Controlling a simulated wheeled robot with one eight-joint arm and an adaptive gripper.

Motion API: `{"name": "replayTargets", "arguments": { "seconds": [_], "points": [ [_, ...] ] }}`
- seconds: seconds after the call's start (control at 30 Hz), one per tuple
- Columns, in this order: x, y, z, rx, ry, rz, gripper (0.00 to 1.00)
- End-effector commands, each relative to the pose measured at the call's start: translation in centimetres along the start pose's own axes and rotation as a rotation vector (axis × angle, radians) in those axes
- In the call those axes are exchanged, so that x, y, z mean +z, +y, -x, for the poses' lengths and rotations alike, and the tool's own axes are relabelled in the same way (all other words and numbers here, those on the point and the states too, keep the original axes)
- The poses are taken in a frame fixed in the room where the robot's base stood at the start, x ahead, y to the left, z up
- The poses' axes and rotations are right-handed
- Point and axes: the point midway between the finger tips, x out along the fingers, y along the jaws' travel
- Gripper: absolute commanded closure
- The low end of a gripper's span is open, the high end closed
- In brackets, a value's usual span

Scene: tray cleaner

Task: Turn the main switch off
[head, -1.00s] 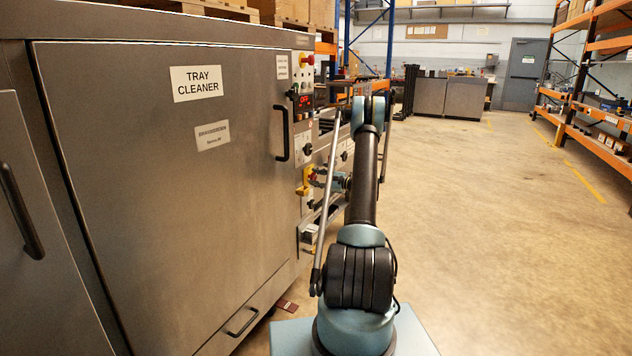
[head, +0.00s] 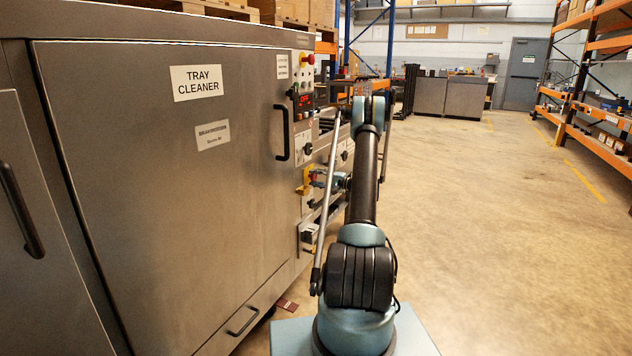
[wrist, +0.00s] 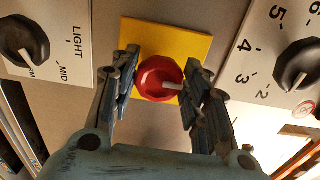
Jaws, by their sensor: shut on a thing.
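The main switch is a red knob (wrist: 158,78) on a square yellow plate (wrist: 196,46); in the wrist view its pale pointer mark points right and slightly down. My gripper (wrist: 163,84) has one finger on each side of the red knob and is shut on it. In the head view the yellow plate (head: 303,187) shows on the right part of the tray cleaner's front. My gripper (head: 320,177) meets it there, small and partly hidden, so the knob's angle cannot be told from that view.
In the wrist view a black LIGHT/MID dial (wrist: 22,40) lies left of the switch, and a numbered black dial (wrist: 298,68) lies right. The tray cleaner (head: 150,250) has a vertical door handle (head: 282,132) near my arm. The floor (head: 500,250) to the right is clear.

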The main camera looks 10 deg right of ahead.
Motion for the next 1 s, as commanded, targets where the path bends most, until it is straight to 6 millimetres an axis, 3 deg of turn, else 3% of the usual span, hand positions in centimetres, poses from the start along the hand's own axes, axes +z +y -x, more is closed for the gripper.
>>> {"name": "replayTargets", "arguments": {
  "seconds": [0.63,0.67,0.7,1.0],
  "points": [
    [0.2,0.33,0.0,0.006,-0.004,0.049,0.81],
    [0.21,0.34,-0.01,0.006,-0.004,0.049,0.51],
    [0.2,0.33,-0.01,0.006,-0.004,0.049,0.42],
    [0.06,0.16,0.01,0.003,-0.001,0.047,0.39]
  ]
}}
